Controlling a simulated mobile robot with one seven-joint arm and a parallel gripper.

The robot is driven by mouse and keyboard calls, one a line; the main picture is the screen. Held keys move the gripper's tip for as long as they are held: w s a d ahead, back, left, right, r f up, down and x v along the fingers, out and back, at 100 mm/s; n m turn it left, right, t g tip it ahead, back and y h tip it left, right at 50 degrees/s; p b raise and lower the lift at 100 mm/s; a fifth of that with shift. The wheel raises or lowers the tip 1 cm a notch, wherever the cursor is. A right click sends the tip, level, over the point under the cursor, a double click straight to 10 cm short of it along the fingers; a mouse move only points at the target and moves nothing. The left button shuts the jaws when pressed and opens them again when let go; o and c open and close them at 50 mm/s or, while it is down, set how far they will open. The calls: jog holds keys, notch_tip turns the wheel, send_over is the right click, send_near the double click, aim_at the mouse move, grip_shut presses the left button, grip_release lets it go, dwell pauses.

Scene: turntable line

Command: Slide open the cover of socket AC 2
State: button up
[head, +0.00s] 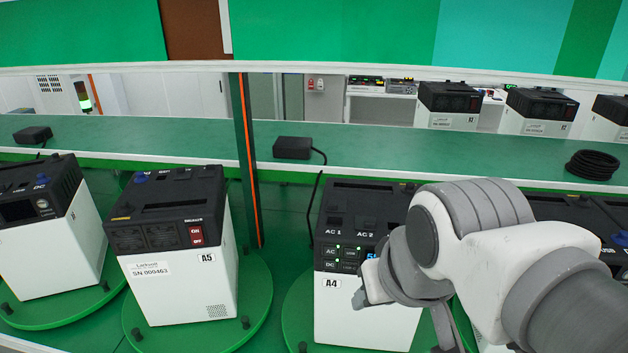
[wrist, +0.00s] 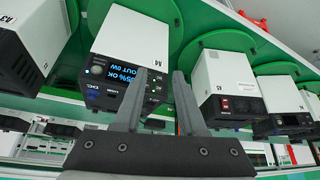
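The unit A4 (head: 352,320) has a white body and a black top. My gripper (head: 362,298) is low in front of the right part of A4, below the AC 2 socket, and partly hides the display. In the wrist view, A4 (wrist: 133,35) appears upside down, its lit display behind the left finger. My gripper (wrist: 162,76) is open there, with nothing between its fingers.
A5 (head: 180,280) stands on a green turntable (head: 258,290) to the left. Another unit (head: 50,255) is further left, and my arm partly hides one on the right. A green shelf (head: 420,147) behind carries black adapters (head: 292,148) and a coiled cable (head: 594,164).

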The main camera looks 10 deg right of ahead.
notch_tip(320, 180, up, 12)
jog(key=f+n+g+b, duration=0.1)
jog(key=n+g+b, duration=0.4)
jog(key=n, duration=0.9)
send_over(370, 222)
jog(key=p, duration=0.1)
jog(key=shift+g, duration=0.3)
notch_tip(370, 222, down, 16)
jog(key=b, duration=0.3)
jog(key=shift+s+f, duration=0.1)
jog(key=shift+f, duration=0.1)
grip_shut()
